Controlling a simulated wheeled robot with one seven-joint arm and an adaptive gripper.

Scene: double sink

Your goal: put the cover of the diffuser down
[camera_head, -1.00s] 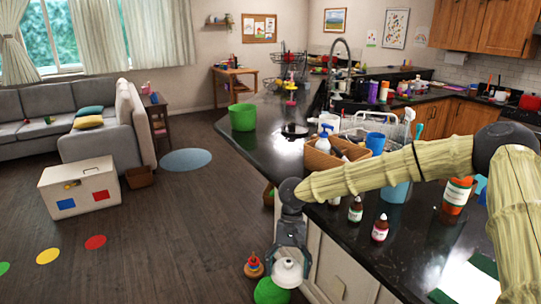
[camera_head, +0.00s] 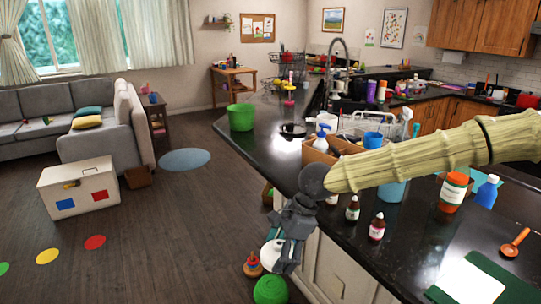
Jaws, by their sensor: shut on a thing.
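My gripper (camera_head: 284,258) hangs beside the left front edge of the dark counter, over the floor. It is shut on a white rounded piece, which I take to be the diffuser cover (camera_head: 268,253). The piece shows to the left of the fingers and is partly hidden by them. I cannot clearly pick out the rest of the diffuser in this view.
The dark counter (camera_head: 415,255) holds small brown bottles (camera_head: 376,229), an orange bottle (camera_head: 453,193), a blue bottle (camera_head: 487,191) and a brown basket (camera_head: 318,150). A ring toy (camera_head: 253,265) and a green round object (camera_head: 270,290) are low beside the cabinet.

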